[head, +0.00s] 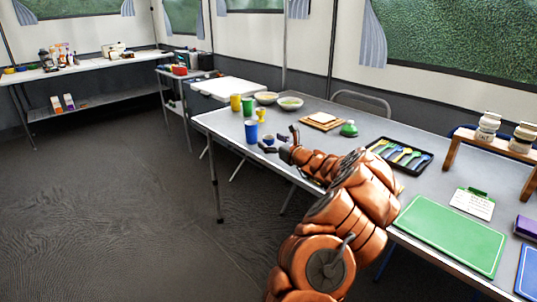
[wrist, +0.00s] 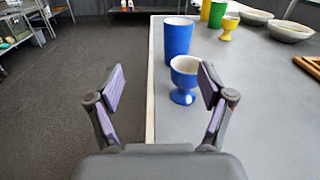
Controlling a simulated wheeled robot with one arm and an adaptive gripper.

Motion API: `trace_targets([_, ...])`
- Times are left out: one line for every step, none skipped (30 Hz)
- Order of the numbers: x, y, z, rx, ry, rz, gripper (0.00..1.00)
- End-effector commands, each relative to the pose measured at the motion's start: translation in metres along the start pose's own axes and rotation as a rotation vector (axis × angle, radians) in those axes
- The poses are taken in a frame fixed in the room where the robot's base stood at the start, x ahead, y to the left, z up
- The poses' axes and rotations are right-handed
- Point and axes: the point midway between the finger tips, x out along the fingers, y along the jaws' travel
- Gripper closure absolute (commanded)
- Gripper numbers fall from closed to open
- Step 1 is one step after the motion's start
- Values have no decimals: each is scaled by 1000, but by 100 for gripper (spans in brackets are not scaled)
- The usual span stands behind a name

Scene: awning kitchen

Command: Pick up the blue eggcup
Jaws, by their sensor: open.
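The blue eggcup (wrist: 184,78) stands upright on the grey table in the wrist view, ahead of my gripper (wrist: 161,80) and right of the middle, close to the right finger. It has a pale inside and looks empty. The finger pads are wide apart with nothing held between them. In the head view, my gripper (head: 278,143) is low at the table's left part, and the eggcup (head: 269,140) is mostly hidden by it. A tall blue cup (wrist: 178,40) stands just behind the eggcup.
A yellow eggcup (wrist: 228,27), a green cup (wrist: 217,13) and bowls (wrist: 289,31) stand farther back. The table's left edge (wrist: 152,85) runs between my fingers, with open floor beyond. A cutlery tray (head: 400,156) and a green board (head: 452,234) lie to the right.

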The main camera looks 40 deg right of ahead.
Motion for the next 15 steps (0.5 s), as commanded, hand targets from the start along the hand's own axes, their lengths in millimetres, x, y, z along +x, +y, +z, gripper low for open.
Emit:
trace_targets([-6, -15, -14, 21, 5, -34, 20])
trace_targets([-9, -22, -18, 30, 6, -48, 20])
trace_targets([-12, -28, -21, 41, 7, -64, 20])
trace_targets([-12, -32, -23, 47, 7, -72, 20])
trace_targets([-13, -35, -24, 51, 8, -78, 20])
trace_targets([-12, -37, -26, 53, 8, -82, 20])
trace_targets([-10, -38, -26, 54, 9, -83, 20])
trace_targets([-8, -38, -26, 54, 9, -84, 20])
trace_targets([-4, -38, -26, 54, 9, -84, 20])
trace_targets([-1, -38, -26, 53, 9, -83, 20])
trace_targets([3, -37, -26, 52, 9, -82, 20])
trace_targets([6, -37, -25, 52, 9, -81, 20])
trace_targets([9, -38, -25, 52, 9, -81, 20])
trace_targets([11, -38, -25, 52, 8, -82, 20])
trace_targets([13, -38, -25, 52, 8, -82, 20])
